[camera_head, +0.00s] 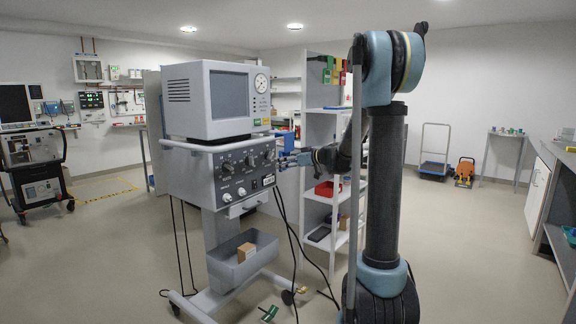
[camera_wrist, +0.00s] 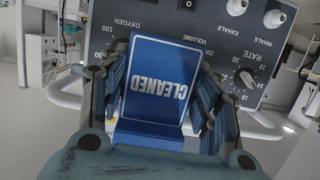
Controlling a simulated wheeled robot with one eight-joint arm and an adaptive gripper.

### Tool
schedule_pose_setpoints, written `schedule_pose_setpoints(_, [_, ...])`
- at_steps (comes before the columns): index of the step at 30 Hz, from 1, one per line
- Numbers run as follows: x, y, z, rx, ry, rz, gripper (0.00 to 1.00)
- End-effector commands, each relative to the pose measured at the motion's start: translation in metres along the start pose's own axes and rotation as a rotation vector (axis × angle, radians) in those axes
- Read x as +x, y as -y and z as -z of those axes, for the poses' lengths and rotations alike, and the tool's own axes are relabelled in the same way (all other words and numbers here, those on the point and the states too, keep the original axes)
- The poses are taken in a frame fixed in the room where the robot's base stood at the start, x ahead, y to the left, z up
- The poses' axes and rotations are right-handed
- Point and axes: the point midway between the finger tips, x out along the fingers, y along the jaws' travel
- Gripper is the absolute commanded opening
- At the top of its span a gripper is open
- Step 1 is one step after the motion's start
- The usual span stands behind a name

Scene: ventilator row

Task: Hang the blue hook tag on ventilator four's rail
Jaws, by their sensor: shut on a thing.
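A blue tag (camera_wrist: 155,80) marked "CLEANED" in white fills the middle of the wrist view, its lettering upside down. My gripper (camera_wrist: 163,95) is shut on it, with a dark finger on each side. In the head view my gripper (camera_head: 292,160) is at the right side of a grey ventilator (camera_head: 215,172), close to its control panel. The ventilator's pale rail (camera_head: 190,147) runs along the front above the panel. In the wrist view, pale rail parts (camera_wrist: 68,97) show on both sides behind the tag. The tag's hook and any contact with the rail are hidden.
A white shelf unit (camera_head: 318,125) with coloured tags (camera_head: 333,70) stands close behind my gripper. Dark cables (camera_head: 290,232) hang below the panel. A small green item (camera_head: 268,313) lies on the floor. Open floor (camera_head: 475,240) lies to the right.

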Motion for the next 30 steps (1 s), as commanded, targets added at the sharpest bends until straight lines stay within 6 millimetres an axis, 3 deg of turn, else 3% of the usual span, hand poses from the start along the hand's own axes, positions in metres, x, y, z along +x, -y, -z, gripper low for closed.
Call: schedule_pose_setpoints(30, [0.059,0.001,0.015,-0.001,0.001,0.002,0.33])
